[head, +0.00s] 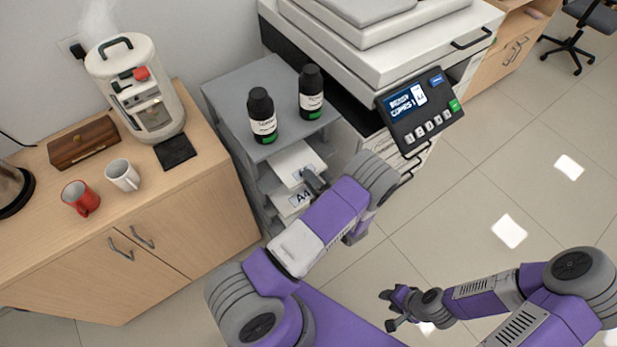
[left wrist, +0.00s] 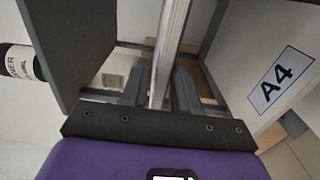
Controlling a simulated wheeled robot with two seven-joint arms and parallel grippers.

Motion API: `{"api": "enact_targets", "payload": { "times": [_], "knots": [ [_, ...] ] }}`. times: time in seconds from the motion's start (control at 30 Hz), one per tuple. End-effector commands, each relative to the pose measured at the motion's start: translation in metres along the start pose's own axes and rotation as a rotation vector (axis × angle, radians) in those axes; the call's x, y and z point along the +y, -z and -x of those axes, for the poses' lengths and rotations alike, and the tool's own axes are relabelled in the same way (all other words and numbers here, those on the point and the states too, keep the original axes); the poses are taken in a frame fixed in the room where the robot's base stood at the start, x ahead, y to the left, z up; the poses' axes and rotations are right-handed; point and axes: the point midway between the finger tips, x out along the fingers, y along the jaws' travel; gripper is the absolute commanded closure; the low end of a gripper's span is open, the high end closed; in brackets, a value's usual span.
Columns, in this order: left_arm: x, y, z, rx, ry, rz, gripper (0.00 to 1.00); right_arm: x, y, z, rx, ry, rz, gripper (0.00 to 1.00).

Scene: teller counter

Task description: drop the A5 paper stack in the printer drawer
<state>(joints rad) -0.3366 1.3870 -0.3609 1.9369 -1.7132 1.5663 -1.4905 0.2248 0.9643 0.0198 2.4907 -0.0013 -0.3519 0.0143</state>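A white paper stack (head: 297,160) lies on the upper shelf of the grey rack; its label is not visible. Below it lies a stack labelled A4 (head: 290,200), which also shows at the right of the left wrist view (left wrist: 283,80). My left gripper (head: 315,183) is at the front edge of the upper stack. In the left wrist view its fingers (left wrist: 160,88) are on both sides of this stack's edge (left wrist: 172,45); whether they press on it is unclear. My right gripper (head: 390,311) is open and empty above the floor. The printer (head: 375,60) stands right of the rack; my arm partly hides its lower front.
Two black bottles (head: 262,116) (head: 311,92) stand on the grey rack top (head: 235,95). The printer's control panel (head: 420,108) juts out above its front. A wooden cabinet (head: 190,215) with mugs and a coffee machine (head: 137,90) is at left.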

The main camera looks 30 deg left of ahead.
Motion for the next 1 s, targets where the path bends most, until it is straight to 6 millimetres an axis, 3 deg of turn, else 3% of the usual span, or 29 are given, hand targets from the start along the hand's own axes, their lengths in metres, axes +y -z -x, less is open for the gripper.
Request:
{"api": "enact_targets", "payload": {
  "times": [0.23,0.63,1.0],
  "knots": [
    [0.0001,-0.0002,-0.0004,0.0,0.0,0.0,0.7,0.0,0.0,0.0,0.0,0.0,0.0,0.62],
    [0.0002,-0.0002,-0.0001,0.0,0.0,0.0,1.0,0.0,-0.0001,0.0,0.0,0.0,0.0,0.62],
    [0.0013,-0.0003,-0.0004,0.0,-0.004,0.001,1.0,0.0,0.0,0.0001,0.0,0.0,0.0,0.62]
  ]
}}
